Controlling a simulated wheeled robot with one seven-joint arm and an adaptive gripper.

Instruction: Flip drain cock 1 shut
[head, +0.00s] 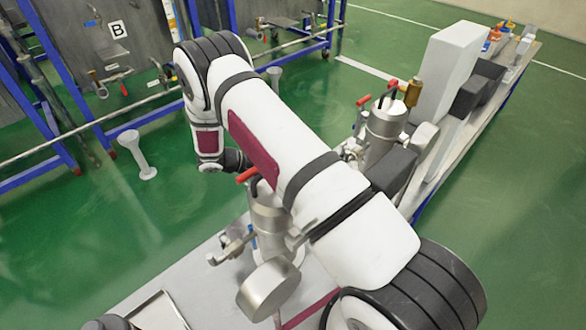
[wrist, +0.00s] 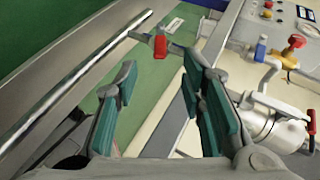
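In the wrist view, my gripper (wrist: 158,78) is open, its teal-padded fingers spread apart with nothing between the pads. A small red handle (wrist: 160,47) on a thin metal stem shows just beyond the fingertips, between them in the picture. It looks like a cock's lever, but no label is readable, so I cannot tell whether it is drain cock 1. I see no contact with it. In the head view, a red lever (head: 247,174) stands at the top of the near metal canister (head: 272,222), close to my wrist. My arm hides part of it, and my fingers are mostly hidden.
A second canister (head: 385,125) with a red lever (head: 363,100) and brass fitting stands farther along the bench. Grey boxes (head: 452,70) crowd behind it. In the wrist view, a red knob (wrist: 297,41), a blue fitting (wrist: 261,48) and a silver cylinder (wrist: 275,132) lie right of the fingers.

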